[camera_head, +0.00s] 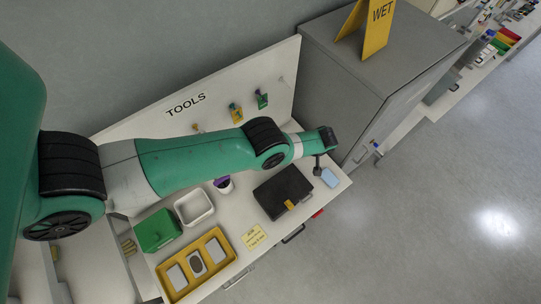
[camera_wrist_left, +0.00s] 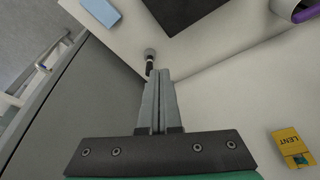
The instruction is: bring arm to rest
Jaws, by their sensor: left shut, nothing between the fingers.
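My left arm reaches in from the left over the white tool bench (camera_head: 345,184). My left gripper (camera_wrist_left: 160,75) is shut and empty, its two fingers pressed together in the left wrist view. In the head view my wrist end hides most of it, near the bench's right end beside the grey cabinet (camera_head: 375,75). A small round-ended dark item (camera_wrist_left: 150,54) shows just beyond the fingertips; I cannot tell whether they touch. My right gripper is not in view.
A light blue block (camera_head: 329,178) and a black case (camera_head: 283,192) lie near the wrist. A green box (camera_head: 156,230), white bin (camera_head: 194,207) and yellow tray (camera_head: 170,295) stand further left. Yellow-tagged hooks (camera_head: 236,113) line the back panel. Open floor lies right.

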